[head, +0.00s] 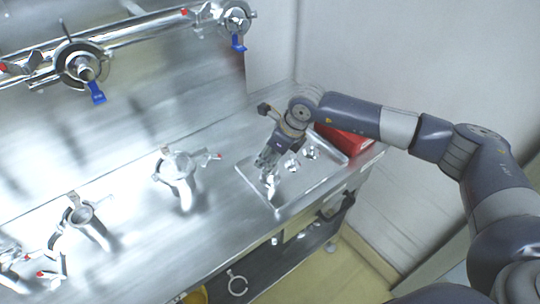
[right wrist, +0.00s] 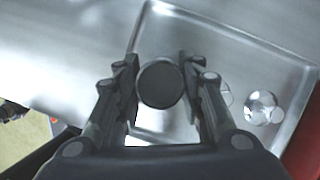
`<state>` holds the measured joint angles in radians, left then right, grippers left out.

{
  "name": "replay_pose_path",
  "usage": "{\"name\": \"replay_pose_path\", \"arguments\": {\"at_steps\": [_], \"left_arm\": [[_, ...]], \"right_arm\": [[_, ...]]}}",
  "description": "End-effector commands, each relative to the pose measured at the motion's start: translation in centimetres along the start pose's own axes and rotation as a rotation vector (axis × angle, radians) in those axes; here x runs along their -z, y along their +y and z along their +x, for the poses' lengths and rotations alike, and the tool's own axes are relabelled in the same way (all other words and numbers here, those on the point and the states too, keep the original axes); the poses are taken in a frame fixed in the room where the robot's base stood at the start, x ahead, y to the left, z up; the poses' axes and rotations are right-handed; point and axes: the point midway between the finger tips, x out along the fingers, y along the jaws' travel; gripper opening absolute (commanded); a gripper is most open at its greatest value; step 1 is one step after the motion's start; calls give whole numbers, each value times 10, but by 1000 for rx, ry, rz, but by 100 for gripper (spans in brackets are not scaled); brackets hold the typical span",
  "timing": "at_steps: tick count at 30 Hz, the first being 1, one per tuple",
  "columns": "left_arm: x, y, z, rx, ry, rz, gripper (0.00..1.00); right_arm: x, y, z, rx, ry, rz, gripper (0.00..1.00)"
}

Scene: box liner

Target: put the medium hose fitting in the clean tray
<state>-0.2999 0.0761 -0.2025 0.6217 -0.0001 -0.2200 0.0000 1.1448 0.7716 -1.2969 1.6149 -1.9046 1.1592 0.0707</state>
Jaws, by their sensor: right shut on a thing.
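My right gripper (head: 267,163) is over the left part of the shallow metal tray (head: 250,178), pointing down. It is shut on a round-ended hose fitting, whose dark circular end (right wrist: 160,85) shows between the two fingers in the right wrist view. In the head view a shiny part (head: 270,183) shows below the fingers; I cannot tell whether it touches the tray floor. Two other shiny fittings are in the tray, one farther right (head: 310,152) and one closer to the gripper (head: 292,165). My left gripper is not in view.
A red box (head: 345,143) stands at the tray's right back side. Metal clamped fittings (head: 177,168) (head: 80,213) stand on the steel counter (head: 130,185) to the left. Pipes with blue-handled valves (head: 96,92) run along the back wall.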

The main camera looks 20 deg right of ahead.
Motion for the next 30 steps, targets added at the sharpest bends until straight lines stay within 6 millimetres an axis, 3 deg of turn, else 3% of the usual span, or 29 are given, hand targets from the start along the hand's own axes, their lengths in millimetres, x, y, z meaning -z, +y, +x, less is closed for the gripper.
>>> {"name": "replay_pose_path", "arguments": {"at_steps": [5, 6, 8, 9, 23, 30], "left_arm": [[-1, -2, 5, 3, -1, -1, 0], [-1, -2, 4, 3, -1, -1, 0], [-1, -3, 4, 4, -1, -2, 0], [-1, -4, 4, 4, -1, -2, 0], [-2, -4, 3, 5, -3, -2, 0], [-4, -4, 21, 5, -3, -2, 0]], "right_arm": [[0, 0, 3, 1, -3, 0, 0], [1, 0, 3, 0, 0, 0, 40], [1, 0, 2, 0, 0, 0, 54], [1, 0, 2, 0, 0, 0, 56], [0, -1, -6, 2, -2, 0, 56], [0, -1, -54, 4, -4, -1, 56]]}}
